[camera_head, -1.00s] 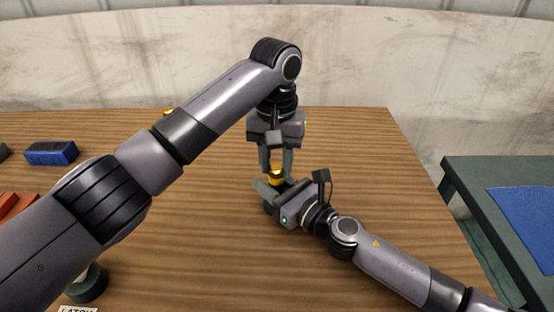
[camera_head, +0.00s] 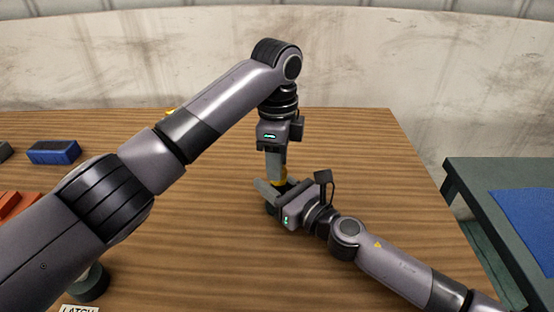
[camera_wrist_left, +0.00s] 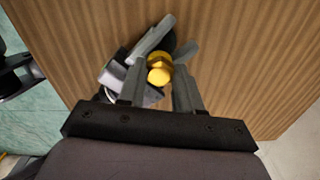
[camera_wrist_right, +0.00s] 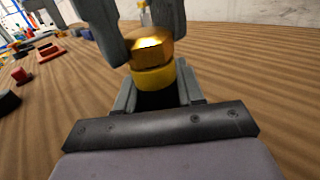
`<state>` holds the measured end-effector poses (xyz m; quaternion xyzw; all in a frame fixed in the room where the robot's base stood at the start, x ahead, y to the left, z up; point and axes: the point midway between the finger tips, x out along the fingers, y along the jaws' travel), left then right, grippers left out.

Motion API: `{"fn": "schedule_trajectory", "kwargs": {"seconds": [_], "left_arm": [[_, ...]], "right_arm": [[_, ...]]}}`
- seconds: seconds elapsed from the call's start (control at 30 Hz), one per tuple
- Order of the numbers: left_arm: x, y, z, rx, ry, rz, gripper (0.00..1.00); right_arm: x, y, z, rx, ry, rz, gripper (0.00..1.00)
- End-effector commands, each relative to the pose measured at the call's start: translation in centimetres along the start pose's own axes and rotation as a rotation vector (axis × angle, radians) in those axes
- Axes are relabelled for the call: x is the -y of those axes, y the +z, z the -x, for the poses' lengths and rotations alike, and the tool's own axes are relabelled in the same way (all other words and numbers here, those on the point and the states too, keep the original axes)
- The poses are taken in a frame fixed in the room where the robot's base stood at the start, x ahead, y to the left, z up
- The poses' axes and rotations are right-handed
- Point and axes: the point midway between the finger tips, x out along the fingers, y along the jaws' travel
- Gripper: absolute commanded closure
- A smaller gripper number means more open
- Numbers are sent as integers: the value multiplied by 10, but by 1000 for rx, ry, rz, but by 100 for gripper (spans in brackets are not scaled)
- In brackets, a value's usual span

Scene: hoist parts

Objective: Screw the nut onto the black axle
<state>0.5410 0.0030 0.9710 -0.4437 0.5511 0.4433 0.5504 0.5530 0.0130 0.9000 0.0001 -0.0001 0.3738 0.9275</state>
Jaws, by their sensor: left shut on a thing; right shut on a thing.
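The golden hex nut (camera_wrist_right: 152,50) sits directly above a yellow band (camera_wrist_right: 154,76) at the top of the black axle (camera_wrist_right: 155,99) in the right wrist view. No clear gap shows between nut and band; I cannot tell how far any thread is engaged. My left gripper (camera_head: 278,177) points straight down and is shut on the nut (camera_wrist_left: 160,70), with a finger on either side. My right gripper (camera_head: 273,191) comes in low from the right and is shut on the axle below the nut. In the head view fingers mostly hide nut and axle.
A blue block (camera_head: 53,152) and an orange-red part (camera_head: 14,207) lie at the left of the wooden table (camera_head: 200,255). Another table with a blue mat (camera_head: 530,215) stands at right. The wood around the grippers is clear.

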Motion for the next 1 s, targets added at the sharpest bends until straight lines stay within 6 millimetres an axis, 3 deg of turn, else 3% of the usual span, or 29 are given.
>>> {"fn": "schedule_trajectory", "kwargs": {"seconds": [1.0], "left_arm": [[4,-3,0,2,0,-1573,96]], "right_arm": [[1,-1,0,-3,-1,0,100]]}}
